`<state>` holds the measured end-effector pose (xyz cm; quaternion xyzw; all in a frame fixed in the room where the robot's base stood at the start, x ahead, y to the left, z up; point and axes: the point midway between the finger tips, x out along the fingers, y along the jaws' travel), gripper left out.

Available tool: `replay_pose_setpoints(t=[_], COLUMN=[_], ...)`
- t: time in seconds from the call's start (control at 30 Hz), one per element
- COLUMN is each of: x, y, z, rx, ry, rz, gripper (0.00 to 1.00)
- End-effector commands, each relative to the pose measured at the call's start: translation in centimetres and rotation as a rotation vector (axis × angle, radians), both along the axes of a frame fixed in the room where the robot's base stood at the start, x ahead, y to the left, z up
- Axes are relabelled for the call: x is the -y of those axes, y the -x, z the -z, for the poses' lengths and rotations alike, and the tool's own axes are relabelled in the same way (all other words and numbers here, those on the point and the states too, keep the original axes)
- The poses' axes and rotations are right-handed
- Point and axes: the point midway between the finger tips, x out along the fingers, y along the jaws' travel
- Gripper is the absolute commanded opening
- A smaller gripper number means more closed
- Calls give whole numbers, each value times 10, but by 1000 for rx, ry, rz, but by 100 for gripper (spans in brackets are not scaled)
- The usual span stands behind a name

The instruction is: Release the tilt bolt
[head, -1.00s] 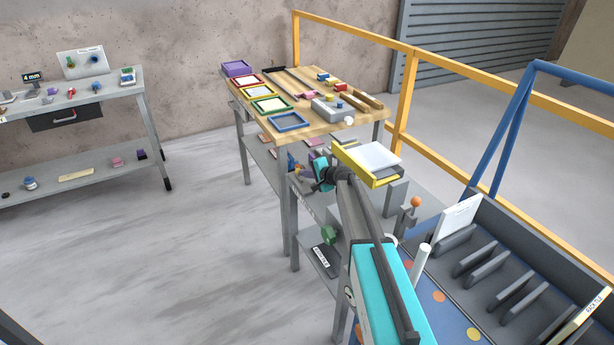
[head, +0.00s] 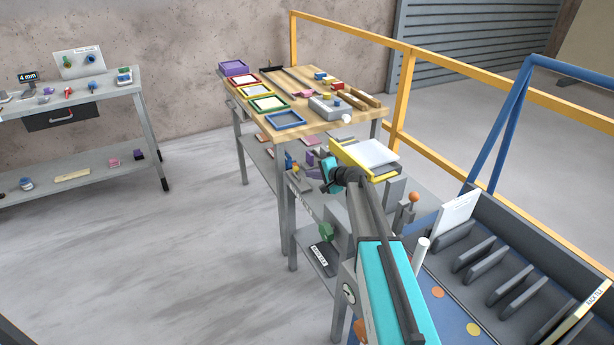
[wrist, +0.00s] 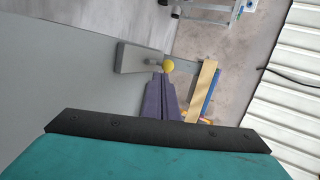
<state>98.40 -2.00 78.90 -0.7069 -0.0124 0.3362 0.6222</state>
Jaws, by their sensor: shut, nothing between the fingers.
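A round yellow knob (wrist: 168,66) sits on a grey block (wrist: 142,58) just beyond my fingertips in the wrist view. It may be the tilt bolt, but no label shows. My gripper (wrist: 159,77) has its purple-grey fingers shut and empty, with the tips close to the knob; I cannot tell whether they touch it. In the head view, my gripper (head: 313,158) is small and partly hidden beside a tilted yellow-edged stand (head: 344,160) with a pale plate (head: 373,153) on it. The yellow knob is not distinguishable there.
A wooden-topped table (head: 330,77) behind carries coloured frames and small parts. An orange-knobbed lever (head: 413,197) and a grey slotted rack (head: 500,275) stand to the right, with a yellow railing (head: 400,105) behind. Open floor (head: 200,240) lies left.

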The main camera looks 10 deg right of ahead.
Motion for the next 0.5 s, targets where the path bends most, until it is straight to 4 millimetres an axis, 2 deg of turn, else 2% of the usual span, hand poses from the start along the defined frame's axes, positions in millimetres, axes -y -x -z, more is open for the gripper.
replay_pose_setpoints(t=[0.5], x=[24], y=[47], z=[-27], rx=[2], ry=[1], rz=[-2], gripper=[0])
